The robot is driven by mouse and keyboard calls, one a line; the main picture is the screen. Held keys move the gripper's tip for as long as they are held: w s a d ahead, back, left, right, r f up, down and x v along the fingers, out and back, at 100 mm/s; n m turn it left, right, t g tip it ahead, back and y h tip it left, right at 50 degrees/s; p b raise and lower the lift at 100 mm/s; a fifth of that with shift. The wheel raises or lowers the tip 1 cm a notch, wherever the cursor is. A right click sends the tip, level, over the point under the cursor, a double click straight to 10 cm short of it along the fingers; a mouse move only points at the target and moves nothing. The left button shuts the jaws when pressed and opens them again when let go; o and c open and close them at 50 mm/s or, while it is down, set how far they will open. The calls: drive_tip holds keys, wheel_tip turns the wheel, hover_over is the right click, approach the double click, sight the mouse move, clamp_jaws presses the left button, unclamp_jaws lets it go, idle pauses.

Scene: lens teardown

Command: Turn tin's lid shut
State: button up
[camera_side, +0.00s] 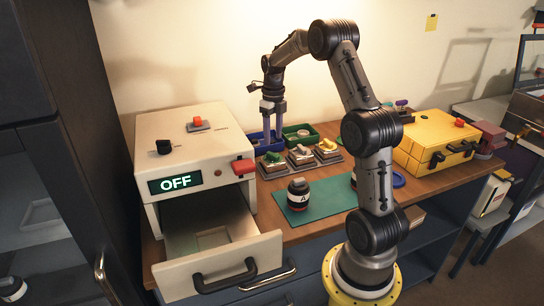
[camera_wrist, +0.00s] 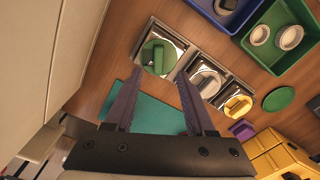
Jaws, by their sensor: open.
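No thing in view is plainly marked as the tin. A round dark container with a white band lettered A (camera_side: 298,196) stands upright on the green mat (camera_side: 325,200), with a grey piece on top. Behind it, three small square stands carry a green-topped piece (camera_side: 272,157), a grey-white one (camera_side: 301,150) and a yellow one (camera_side: 327,145). My gripper (camera_side: 273,138) is open and empty, pointing down above the back of the bench near the green piece. In the wrist view, the green piece (camera_wrist: 158,57) lies beyond my fingertips (camera_wrist: 159,78); whether any lid is shut cannot be told.
A white box (camera_side: 190,150) reading OFF has an open drawer (camera_side: 215,255) at the left. Blue (camera_side: 258,140) and green (camera_side: 300,133) bins stand behind the stands. A yellow case (camera_side: 435,145) is at the right. My arm partly hides a dark object on the mat.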

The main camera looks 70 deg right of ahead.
drive_tip(key=shift+r, duration=0.25)
drive_tip(key=shift+r, duration=0.1)
wheel_tip(320, 180, up, 6)
drive_tip(key=shift+f, duration=0.1)
idle(0.6)
